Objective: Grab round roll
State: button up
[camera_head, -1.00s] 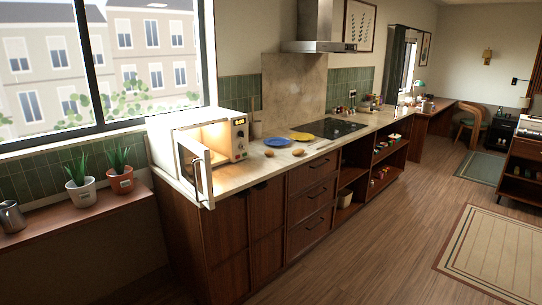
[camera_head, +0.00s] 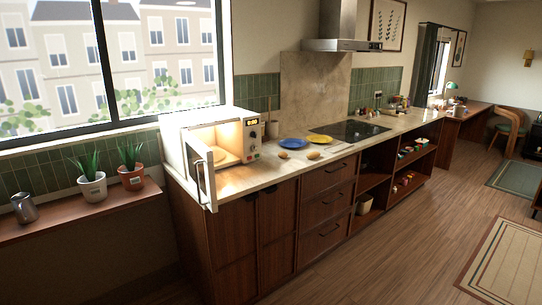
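Two small brown rolls lie on the counter in front of the plates. The left roll (camera_head: 284,155) looks rounder and sits near the blue plate. The right roll (camera_head: 314,155) looks slightly longer and sits nearer the counter's front edge. Both are small, so their exact shapes are hard to tell. My gripper is not in view.
A white microwave (camera_head: 212,146) stands lit at the counter's left end, its door (camera_head: 203,178) open toward the front. A blue plate (camera_head: 292,143) and a yellow plate (camera_head: 320,138) lie behind the rolls. The wooden floor (camera_head: 385,255) before the cabinets is clear.

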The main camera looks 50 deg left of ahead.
aim_at(283, 155)
jog(key=u, duration=0.4)
jog(key=i, duration=1.45)
jog(key=u, duration=0.6)
jog(key=i, duration=0.8)
jog(key=u, duration=0.65)
jog(key=i, duration=0.7)
jog(key=u, duration=0.85)
jog(key=i, duration=0.5)
jog(key=u, duration=0.7)
jog(key=i, duration=0.45)
jog(key=u, duration=0.3)
